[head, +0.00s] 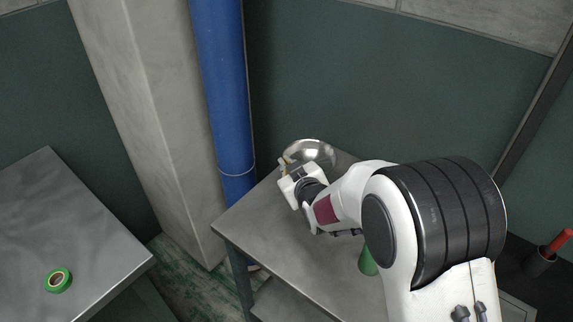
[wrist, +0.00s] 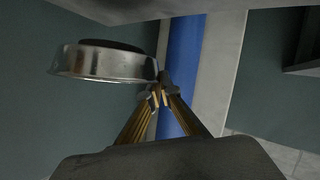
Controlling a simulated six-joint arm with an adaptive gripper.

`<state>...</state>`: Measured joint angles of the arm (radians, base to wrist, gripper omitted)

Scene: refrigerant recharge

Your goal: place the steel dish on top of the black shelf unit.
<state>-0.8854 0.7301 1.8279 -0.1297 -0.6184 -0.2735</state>
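The steel dish (head: 312,151) is a shiny round bowl near the back corner of the grey metal table (head: 262,229). In the wrist view the dish (wrist: 105,64) appears inverted, with a gap between its dark underside and the grey surface above it in the picture. My gripper (head: 288,167) is at the dish's near left edge. Its fingertips (wrist: 158,96) are close together at the dish's rim and look shut on it. A dark surface (head: 514,266) at the lower right may be the black shelf unit; it is mostly cut off and partly behind my arm.
A green object (head: 368,260) stands on the table, partly hidden by my arm. A red-handled item (head: 561,240) stands in a dark holder at right. A blue pipe (head: 222,90) and concrete pillar (head: 150,110) rise behind. A green tape roll (head: 58,280) lies on the left table (head: 50,215).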

